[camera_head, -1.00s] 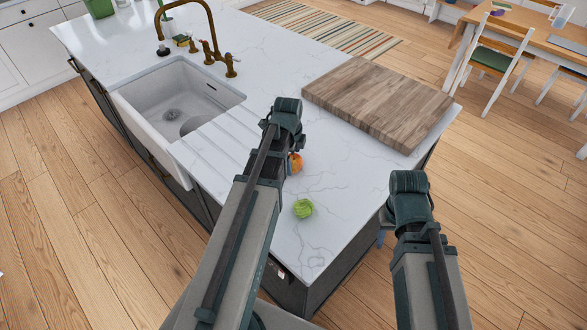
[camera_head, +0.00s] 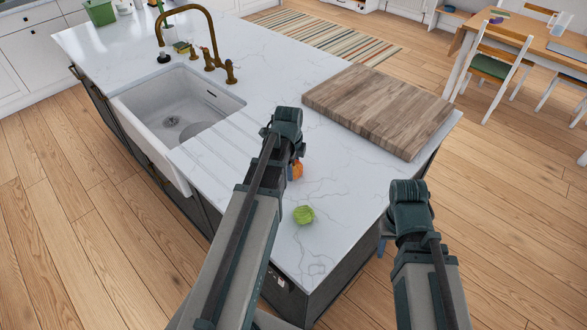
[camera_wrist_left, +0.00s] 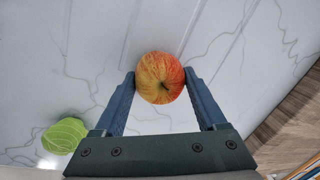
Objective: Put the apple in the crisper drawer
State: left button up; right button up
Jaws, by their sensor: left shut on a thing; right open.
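The red and yellow apple (camera_wrist_left: 160,78) sits between the two fingers of my left gripper (camera_wrist_left: 160,82), which is shut on it. In the head view the apple (camera_head: 297,171) shows only in part beside my left arm, over the white marble counter (camera_head: 330,195). I cannot tell whether it still touches the counter. My right gripper (camera_head: 382,240) is open, beside the island's right edge, mostly hidden by its arm. The crisper drawer is not in view.
A green cabbage-like vegetable (camera_head: 304,215) lies on the counter near the apple; it also shows in the left wrist view (camera_wrist_left: 64,135). A wooden board (camera_head: 380,105) lies at the back right. A sink (camera_head: 175,100) with a brass faucet (camera_head: 207,35) is at the left.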

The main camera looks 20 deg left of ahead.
pick_arm(q)
jog(key=shift+r, duration=0.15)
notch_tip(320, 180, up, 10)
jog(key=p, duration=1)
